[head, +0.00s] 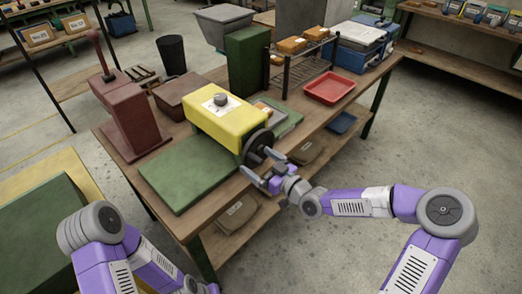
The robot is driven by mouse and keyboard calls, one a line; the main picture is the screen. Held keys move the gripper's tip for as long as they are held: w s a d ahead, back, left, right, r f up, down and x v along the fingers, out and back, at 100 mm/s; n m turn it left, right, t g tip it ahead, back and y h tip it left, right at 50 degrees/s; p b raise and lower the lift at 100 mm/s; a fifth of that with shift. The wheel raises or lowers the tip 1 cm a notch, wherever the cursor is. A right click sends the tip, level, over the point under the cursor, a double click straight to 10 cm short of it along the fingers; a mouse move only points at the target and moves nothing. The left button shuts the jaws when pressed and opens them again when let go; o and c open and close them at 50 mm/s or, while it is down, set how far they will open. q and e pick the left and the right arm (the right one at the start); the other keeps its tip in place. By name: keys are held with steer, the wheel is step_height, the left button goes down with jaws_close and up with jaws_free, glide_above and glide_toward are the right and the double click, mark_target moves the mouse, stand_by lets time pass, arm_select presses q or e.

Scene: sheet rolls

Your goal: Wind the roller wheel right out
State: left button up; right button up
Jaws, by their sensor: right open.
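The roller wheel (257,147) is a dark round wheel on the near right end of a yellow box-shaped machine (212,110). The machine has a white plate and a grey knob on top and sits on the wooden workbench (222,209). My right gripper (260,165) is open in front of the wheel's lower part, its two fingers apart and pointing toward the wheel. I cannot tell whether a finger touches the wheel. My left arm (110,250) runs down to the bottom edge, and its gripper is out of view.
A green mat (190,170) lies left of the machine, near a dark red press (122,110). Behind stand a green block (247,62), a wire rack (301,65) and a red tray (329,88). Folded sacks (238,213) lie on the lower shelf. Open floor lies to the right.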

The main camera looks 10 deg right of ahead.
steer(key=p+v, duration=0.2)
steer(key=v, duration=0.5)
steer(key=shift+s, duration=0.25)
steer(key=shift+d, duration=0.1)
steer(key=s+a+f+m+g+h+p, duration=0.1)
steer(key=s+a+f+m+g+h, duration=0.15)
steer(key=f, duration=0.65)
steer(key=s+a+f+m+g+h+p, duration=0.1)
steer(key=s+a+f+m+g, duration=0.25)
steer(key=f, duration=0.55)
steer(key=s+d+f+m+g+h, duration=0.1)
steer(key=s+f+g, duration=0.3)
steer(key=s, duration=0.4)
steer(key=s+d+f+m+g+h, duration=0.1)
steer(key=s+f+m+g+h, duration=0.1)
steer(key=s+f, duration=0.5)
steer(key=shift+s+d+f+m+g, duration=0.15)
steer(key=shift+s+d+m+g, duration=0.2)
steer(key=shift+s+m+g, duration=0.45)
steer(key=shift+w, duration=0.2)
steer(key=shift+c, duration=0.2)
